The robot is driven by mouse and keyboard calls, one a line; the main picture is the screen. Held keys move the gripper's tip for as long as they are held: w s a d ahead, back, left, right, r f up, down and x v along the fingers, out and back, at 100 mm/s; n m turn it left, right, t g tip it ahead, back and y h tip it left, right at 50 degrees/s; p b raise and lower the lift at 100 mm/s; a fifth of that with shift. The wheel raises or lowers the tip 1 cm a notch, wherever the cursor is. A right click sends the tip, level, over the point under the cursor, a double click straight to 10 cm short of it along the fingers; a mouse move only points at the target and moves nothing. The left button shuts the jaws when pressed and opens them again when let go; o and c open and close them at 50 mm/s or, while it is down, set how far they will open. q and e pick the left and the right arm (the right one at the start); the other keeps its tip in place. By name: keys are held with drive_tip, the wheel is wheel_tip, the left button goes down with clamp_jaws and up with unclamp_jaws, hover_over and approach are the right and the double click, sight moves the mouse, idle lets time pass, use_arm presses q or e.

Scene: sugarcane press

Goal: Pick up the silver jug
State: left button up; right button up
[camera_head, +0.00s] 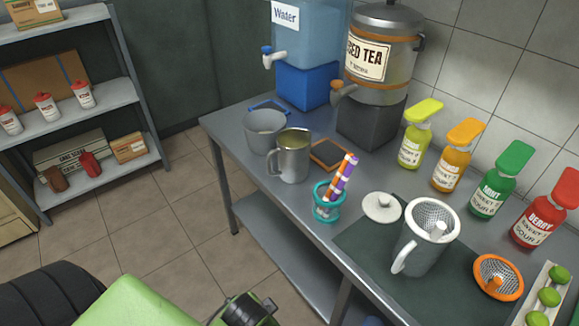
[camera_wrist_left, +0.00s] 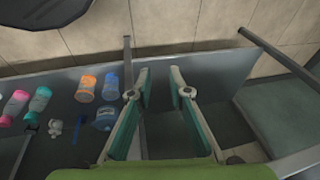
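The silver jug (camera_head: 293,158) stands upright on the metal table in the head view. Its handle faces left, and it is between a grey bucket (camera_head: 265,130) and a teal cup holding striped straws (camera_head: 332,200). My left arm shows at the bottom left of the head view, apart from the jug, with its fingers out of frame. In the left wrist view my left gripper (camera_wrist_left: 159,71) is open, with nothing between its two fingers. I cannot make out the jug in that view. My right gripper is in neither view.
A water dispenser (camera_head: 308,50) and a tea dispenser (camera_head: 381,55) stand behind the jug. A white strainer pitcher (camera_head: 425,245) and several syrup bottles (camera_head: 453,160) are to the right. A grey shelf unit (camera_head: 100,90) stands at left. Tiled floor before the table is clear.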

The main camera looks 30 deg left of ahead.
use_arm(q)
drive_tip(key=w+a+r+m+t+y, duration=0.1)
drive_tip(key=w+a+r+m+y, duration=0.3)
drive_tip(key=w+a+r+m, duration=0.1)
drive_tip(key=m+t+y+b, duration=0.1)
drive_tip(key=m+t+y, duration=0.7)
drive_tip(key=m, duration=0.9)
approach(270, 167)
drive_tip(key=shift+g+y, duration=0.5)
drive_tip(key=x, duration=0.5)
drive_tip(key=shift+w+f+p, duration=0.15)
drive_tip(key=shift+w+p, duration=0.15)
drive_tip(key=shift+p, duration=0.1)
drive_tip(key=x, duration=0.4)
drive_tip(key=shift+w+a+p, duration=0.1)
drive_tip(key=shift+w+p, duration=0.25)
drive_tip(key=shift+p, duration=0.05)
drive_tip(key=shift+w+a, duration=0.3)
drive_tip(key=shift+a, duration=0.05)
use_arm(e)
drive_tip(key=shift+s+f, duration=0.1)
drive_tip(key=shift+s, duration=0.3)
